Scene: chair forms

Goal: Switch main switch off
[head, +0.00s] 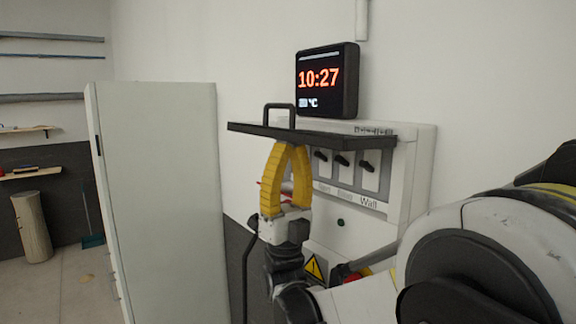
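A white wall-mounted switch box (420,175) stands right of centre. Its dark lid (330,138), with a black loop handle (280,112), is raised and sticks out flat. Under it is a grey panel with several black switches (342,160); one label reads "Wall". My gripper (290,148) points upward in front of the box, its yellow fingers meeting at the tips just below the lid's front edge. I cannot tell if they touch the lid. A bit of red shows behind the fingers. I cannot tell which switch is the main one; my gripper hides the panel's left part.
A red and yellow part (356,274) and a yellow warning triangle (315,268) sit low on the box, partly behind my arm. A digital display (327,80) hangs above. A tall white cabinet (160,200) stands left. Floor is open at far left.

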